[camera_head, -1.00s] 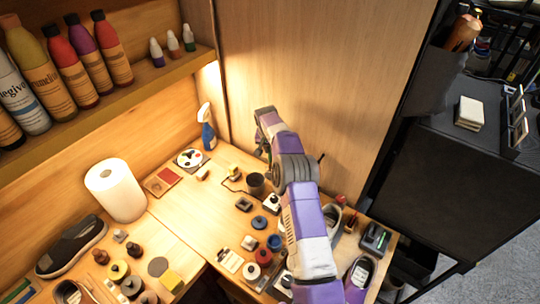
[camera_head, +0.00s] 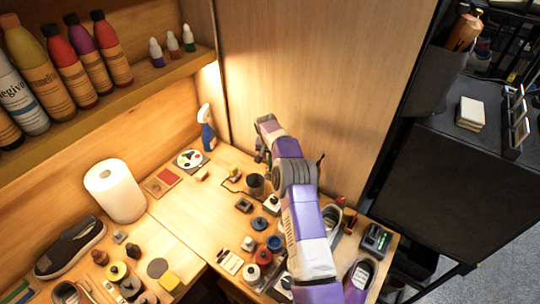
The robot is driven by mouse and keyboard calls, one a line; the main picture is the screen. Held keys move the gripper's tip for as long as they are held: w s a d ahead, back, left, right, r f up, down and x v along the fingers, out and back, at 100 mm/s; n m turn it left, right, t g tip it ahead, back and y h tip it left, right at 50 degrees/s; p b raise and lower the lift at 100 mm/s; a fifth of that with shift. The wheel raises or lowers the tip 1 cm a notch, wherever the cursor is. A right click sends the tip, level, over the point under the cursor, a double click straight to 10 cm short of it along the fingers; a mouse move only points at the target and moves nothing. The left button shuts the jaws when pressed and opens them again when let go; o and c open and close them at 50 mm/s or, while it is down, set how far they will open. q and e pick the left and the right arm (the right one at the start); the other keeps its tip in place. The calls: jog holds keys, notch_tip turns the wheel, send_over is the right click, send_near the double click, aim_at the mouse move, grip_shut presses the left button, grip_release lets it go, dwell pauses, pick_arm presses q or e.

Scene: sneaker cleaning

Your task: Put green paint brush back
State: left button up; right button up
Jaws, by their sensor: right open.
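My right arm reaches in from the lower right, and its purple and grey links cover part of the bench. The right gripper (camera_head: 262,156) points down above and behind a dark cup (camera_head: 254,186). Its jaws are small and partly hidden, but they look open. A hint of green shows by the fingers, too small to make out as the green paint brush. I cannot clearly see the brush anywhere. My left gripper is out of view.
A blue spray bottle (camera_head: 207,128) and a paint palette (camera_head: 190,159) stand left of the gripper. Several paint jars crowd the front, with a blue jar (camera_head: 275,243) among them. A paper roll (camera_head: 115,191) and a dark shoe (camera_head: 71,248) are at left.

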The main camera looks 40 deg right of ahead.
jog(key=v, duration=1.2)
jog(key=shift+r+p, duration=0.2)
jog(key=shift+p, duration=0.2)
jog(key=shift+d, duration=0.1)
